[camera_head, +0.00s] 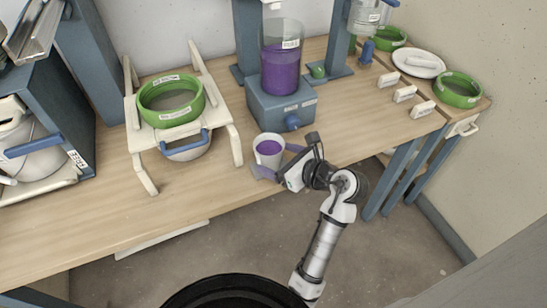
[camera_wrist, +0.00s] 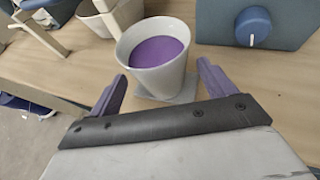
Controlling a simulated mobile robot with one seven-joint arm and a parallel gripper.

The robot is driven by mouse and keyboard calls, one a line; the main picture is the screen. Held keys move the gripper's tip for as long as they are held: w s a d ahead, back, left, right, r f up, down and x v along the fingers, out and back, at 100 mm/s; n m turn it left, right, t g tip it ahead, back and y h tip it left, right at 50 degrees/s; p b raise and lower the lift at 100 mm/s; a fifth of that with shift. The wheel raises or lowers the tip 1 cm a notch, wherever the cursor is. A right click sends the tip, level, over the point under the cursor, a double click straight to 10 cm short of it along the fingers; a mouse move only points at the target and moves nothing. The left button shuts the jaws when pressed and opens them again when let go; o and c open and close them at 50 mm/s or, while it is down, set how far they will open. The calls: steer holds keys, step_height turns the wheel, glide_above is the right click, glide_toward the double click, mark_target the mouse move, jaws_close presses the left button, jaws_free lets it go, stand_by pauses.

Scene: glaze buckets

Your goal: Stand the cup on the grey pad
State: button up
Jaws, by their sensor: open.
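The cup (camera_head: 264,159) is pale grey-white with purple glaze inside. It stands upright near the table's front edge, in front of the blue dispenser. In the wrist view the cup (camera_wrist: 152,75) is at upper centre, and the grey pad (camera_wrist: 187,92) shows under and around its base. The cup appears to rest on the pad; its lowest part is partly hidden by my gripper. My gripper (camera_head: 279,161) is open, with its purple fingers apart, one on each side of the cup. A gap shows between the cup and each finger in the wrist view.
The blue dispenser (camera_head: 283,106) with a purple-filled clear tank (camera_head: 281,72) stands just behind the cup. A white stand (camera_head: 133,112) with a green ring (camera_head: 171,102) is to the left. Small labelled blocks (camera_head: 404,93) are at right. The table front left of the cup is clear.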

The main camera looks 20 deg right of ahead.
steer(key=b+v, duration=0.2)
steer(key=v, duration=0.7)
steer(key=shift+s+d, duration=0.2)
steer(key=shift+s, duration=0.05)
steer(key=shift+a+r, duration=0.1)
